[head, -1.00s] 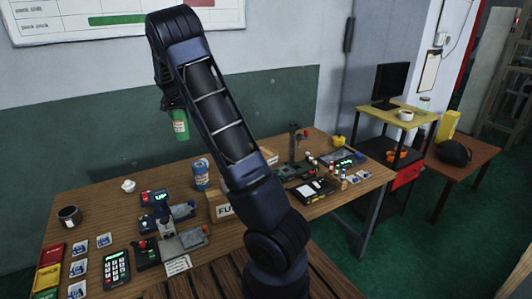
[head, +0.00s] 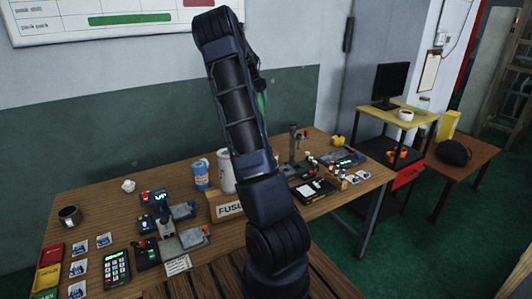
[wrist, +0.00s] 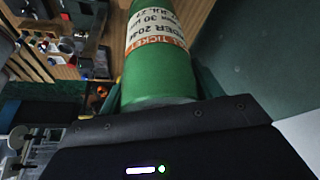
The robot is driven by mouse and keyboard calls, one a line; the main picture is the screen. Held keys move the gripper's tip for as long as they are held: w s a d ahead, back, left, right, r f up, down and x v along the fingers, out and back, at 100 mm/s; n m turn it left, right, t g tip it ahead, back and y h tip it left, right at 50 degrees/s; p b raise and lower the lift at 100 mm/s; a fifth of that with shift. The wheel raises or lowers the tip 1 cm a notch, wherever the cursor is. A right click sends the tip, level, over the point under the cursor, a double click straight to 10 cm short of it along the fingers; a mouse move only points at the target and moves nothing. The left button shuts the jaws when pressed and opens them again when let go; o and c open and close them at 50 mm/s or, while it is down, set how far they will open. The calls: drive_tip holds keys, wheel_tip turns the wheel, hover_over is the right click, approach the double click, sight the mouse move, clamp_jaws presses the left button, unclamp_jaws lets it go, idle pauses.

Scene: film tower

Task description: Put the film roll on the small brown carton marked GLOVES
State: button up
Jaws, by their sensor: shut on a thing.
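My gripper (wrist: 158,103) is shut on a green roll with a white and orange printed label, which I take to be the film roll (wrist: 160,72). In the head view only a green sliver of the roll (head: 261,103) shows beside my raised arm, high above the table; the fingers are hidden there. A small brown carton (head: 228,207) on the table is marked FUSES, partly covered by my arm. I cannot make out a carton marked GLOVES; my arm hides part of the table's middle.
The wooden table (head: 110,208) is crowded. A blue can (head: 200,174) and a white cylinder (head: 226,172) stand behind the FUSES carton. A keypad (head: 117,267) and small devices lie in front. A yellow-topped stand (head: 425,115) with a monitor (head: 390,84) is at right.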

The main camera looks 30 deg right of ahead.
drive_tip(key=s+d, duration=0.2)
drive_tip(key=d, duration=0.2)
wheel_tip(320, 180, down, 19)
drive_tip(key=shift+f+m, duration=0.2)
drive_tip(key=shift+m, duration=0.2)
drive_tip(key=shift+f, duration=0.1)
drive_tip(key=o, duration=1.3)
drive_tip(key=shift+o, duration=0.2)
